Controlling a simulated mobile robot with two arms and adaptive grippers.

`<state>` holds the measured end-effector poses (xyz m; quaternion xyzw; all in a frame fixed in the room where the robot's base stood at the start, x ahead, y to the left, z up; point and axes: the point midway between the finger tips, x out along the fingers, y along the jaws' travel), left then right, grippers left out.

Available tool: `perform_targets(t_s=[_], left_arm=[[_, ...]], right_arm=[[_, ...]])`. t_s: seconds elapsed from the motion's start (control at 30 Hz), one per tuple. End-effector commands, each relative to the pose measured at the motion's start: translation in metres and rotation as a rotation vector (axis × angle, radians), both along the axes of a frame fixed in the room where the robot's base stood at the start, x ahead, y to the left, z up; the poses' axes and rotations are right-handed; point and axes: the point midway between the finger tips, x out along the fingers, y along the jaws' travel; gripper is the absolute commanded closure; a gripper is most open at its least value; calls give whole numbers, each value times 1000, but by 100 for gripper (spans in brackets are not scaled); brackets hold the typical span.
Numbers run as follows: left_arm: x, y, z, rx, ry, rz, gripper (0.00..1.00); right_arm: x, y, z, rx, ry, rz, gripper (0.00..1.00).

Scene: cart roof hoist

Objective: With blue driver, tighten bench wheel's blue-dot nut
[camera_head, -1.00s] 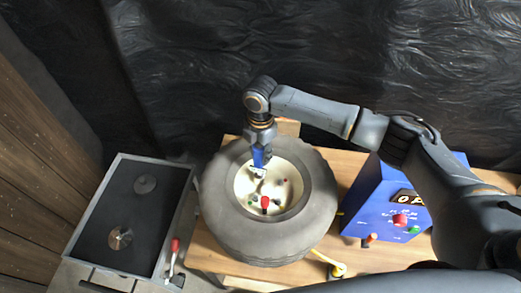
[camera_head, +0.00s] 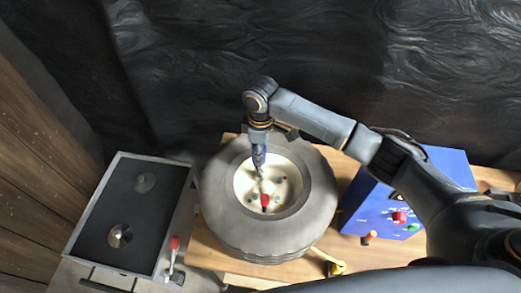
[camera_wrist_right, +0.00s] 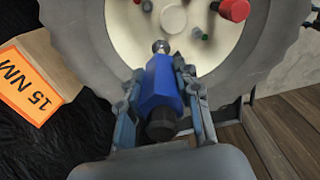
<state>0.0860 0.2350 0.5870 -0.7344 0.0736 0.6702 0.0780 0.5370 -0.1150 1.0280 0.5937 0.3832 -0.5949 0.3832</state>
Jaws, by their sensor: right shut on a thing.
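The bench wheel (camera_head: 268,238) lies flat, with its cream hub (camera_head: 278,197) facing up. My right gripper (camera_head: 259,146) is above the hub and shut on the blue driver (camera_head: 258,157). In the right wrist view the blue driver (camera_wrist_right: 160,85) sits between both fingers of the gripper (camera_wrist_right: 158,100), its metal tip pointing into the hub. Whether the tip touches a nut cannot be told. Small nuts with coloured dots show on the hub, one green (camera_wrist_right: 205,36); I cannot make out the blue dot. A red-capped piece (camera_head: 265,200) stands on the hub. My left gripper is not in view.
A blue control box (camera_head: 367,207) with a red knob (camera_head: 399,217) stands right of the wheel, partly behind my arm. A dark tray (camera_head: 100,240) and red-tipped lever (camera_head: 174,243) are at left. An orange "15 NM" label (camera_wrist_right: 28,82) is beside the wheel.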

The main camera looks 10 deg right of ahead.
Motion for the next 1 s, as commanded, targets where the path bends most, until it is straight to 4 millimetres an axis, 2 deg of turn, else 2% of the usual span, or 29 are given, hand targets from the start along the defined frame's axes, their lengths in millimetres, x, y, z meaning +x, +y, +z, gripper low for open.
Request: perform_targets(t_s=[0.33, 0.67, 1.0], left_arm=[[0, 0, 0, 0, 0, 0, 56], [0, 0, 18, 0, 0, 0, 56], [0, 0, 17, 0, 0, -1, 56]], right_arm=[[-2, 2, 0, 3, -1, -383, 100], [0, 0, 2, 0, -1, -131, 100], [0, 1, 3, 2, -3, -119, 100]])
